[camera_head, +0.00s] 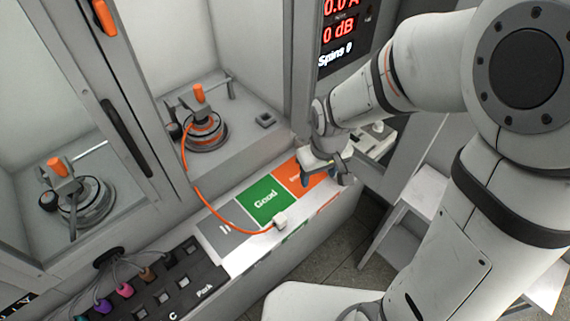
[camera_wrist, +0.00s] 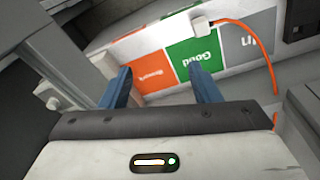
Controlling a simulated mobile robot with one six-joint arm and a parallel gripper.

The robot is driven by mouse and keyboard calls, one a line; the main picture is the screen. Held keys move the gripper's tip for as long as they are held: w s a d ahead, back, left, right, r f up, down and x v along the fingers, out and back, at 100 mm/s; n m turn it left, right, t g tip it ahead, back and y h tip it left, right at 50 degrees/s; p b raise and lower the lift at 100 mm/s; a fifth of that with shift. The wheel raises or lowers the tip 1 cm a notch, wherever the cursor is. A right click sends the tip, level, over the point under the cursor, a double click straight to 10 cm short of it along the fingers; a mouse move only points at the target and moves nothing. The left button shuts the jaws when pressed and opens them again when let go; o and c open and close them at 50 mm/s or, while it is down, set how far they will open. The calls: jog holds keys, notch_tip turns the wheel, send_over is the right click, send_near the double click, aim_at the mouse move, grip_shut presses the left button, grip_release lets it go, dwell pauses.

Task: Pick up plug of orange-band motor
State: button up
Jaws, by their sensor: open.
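The orange-band motor (camera_head: 205,131) sits in the middle bay in the head view, with an orange-topped clamp (camera_head: 198,94) over it. Its orange cable (camera_head: 196,190) hangs down to a white plug (camera_head: 281,220), which lies at the front edge of the ledge by the green "Good" panel. In the wrist view the plug (camera_wrist: 202,24) lies at the edge of that panel, beyond and above my fingers. My gripper (camera_head: 330,178) is open and empty over the orange panel, right of the plug in the head view. In the wrist view its blue fingers (camera_wrist: 160,88) are apart.
The ledge has a grey panel (camera_head: 226,238), a green panel (camera_head: 264,200) and an orange panel (camera_head: 300,174). A dark socket board (camera_head: 165,290) with several coloured plugs is at lower left. Another motor (camera_head: 78,203) sits in the left bay. A red-digit display (camera_head: 342,30) stands behind my arm.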

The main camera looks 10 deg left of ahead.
aim_at(280, 217)
jog(key=a+f+n, duration=0.1)
jog(key=a+f, duration=0.2)
jog(key=f, duration=0.2)
jog(key=s+a+f+n, duration=0.1)
jog(key=a+f, duration=0.2)
jog(key=f, duration=0.2)
jog(key=s+a+f+n+g+b, duration=0.1)
jog(key=a+f, duration=0.2)
jog(key=f, duration=0.1)
jog(key=shift+a+f+n+h, duration=0.2)
jog(key=shift+f+n+h, duration=0.1)
jog(key=shift+f, duration=0.1)
notch_tip(280, 217, down, 2)
jog(key=shift+f, duration=0.1)
jog(key=shift+w+f+p, duration=0.2)
jog(key=shift+f+p, duration=0.65)
jog(key=shift+f, duration=2)
jog(key=shift+c, duration=0.3)
grip_shut()
